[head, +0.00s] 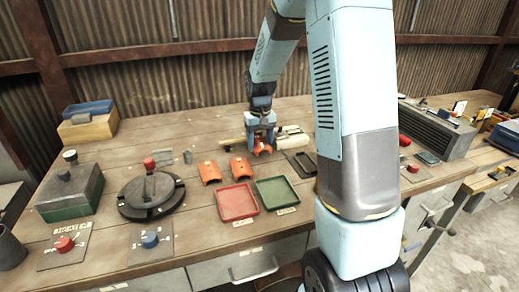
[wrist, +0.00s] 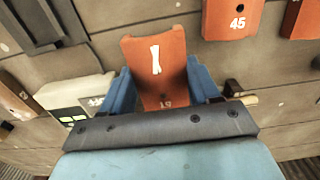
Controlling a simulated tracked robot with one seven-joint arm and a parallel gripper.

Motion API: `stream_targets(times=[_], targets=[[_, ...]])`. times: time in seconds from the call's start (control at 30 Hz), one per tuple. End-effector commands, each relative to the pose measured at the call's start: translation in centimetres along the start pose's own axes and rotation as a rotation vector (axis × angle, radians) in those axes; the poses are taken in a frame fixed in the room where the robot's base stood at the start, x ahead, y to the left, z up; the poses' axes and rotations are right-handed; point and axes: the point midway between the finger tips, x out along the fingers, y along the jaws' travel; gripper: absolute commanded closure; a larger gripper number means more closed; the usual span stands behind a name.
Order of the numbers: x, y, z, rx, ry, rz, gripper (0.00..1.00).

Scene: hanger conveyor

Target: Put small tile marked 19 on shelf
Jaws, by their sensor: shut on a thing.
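My gripper (head: 262,138) is shut on a small orange tile (head: 262,149), over the back middle of the bench. In the wrist view the curved tile (wrist: 157,60) sits between the blue fingers (wrist: 157,90). It has a white mark on its face and upside-down digits near the gripper that look like 19. I cannot tell whether the tile touches the bench. I cannot pick out a shelf with certainty.
Two other orange tiles (head: 210,172) lie to the left; one in the wrist view (wrist: 235,18) reads 45. A red tray (head: 237,203) and a green tray (head: 277,193) stand in front. A pale block (head: 292,139) and a dark frame (head: 301,163) are right of the gripper.

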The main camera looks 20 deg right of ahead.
Motion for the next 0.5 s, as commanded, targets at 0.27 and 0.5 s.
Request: stream_targets(times=[0.27,0.5], targets=[[3.0,0.0,0.1,0.0,-0.001,0.0,0.72],[3.0,0.0,0.1,0.0,-0.001,0.0,0.72]])
